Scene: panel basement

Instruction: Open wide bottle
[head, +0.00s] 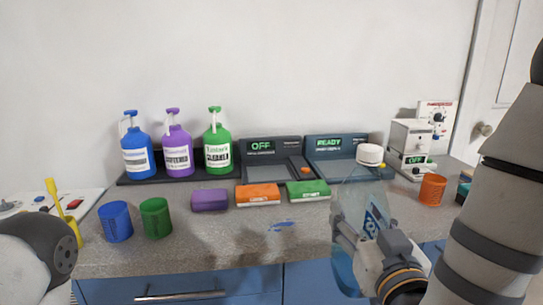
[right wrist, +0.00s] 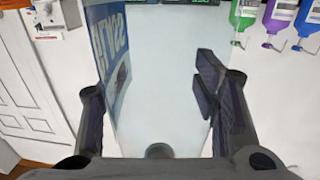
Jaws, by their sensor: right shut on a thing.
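The wide bottle (head: 352,200) is clear and pale blue with a blue-and-white label, in front of the counter in the head view. It stands nearly upright, and a white cap (head: 370,155) sits at its top. My right gripper (head: 362,236) is shut around the bottle's body, below the cap. In the right wrist view the bottle (right wrist: 160,85) fills the space between the two dark fingers, with its label at the left. Of my left arm only a dark rounded link shows at the lower left of the head view; its gripper is out of view.
Blue, purple and green pump bottles (head: 217,145) stand on a dark tray at the back. Purple, orange and green blocks (head: 258,195) lie before two dark display panels. Blue and green cups (head: 156,218) stand at left, an orange cup (head: 433,188) at right.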

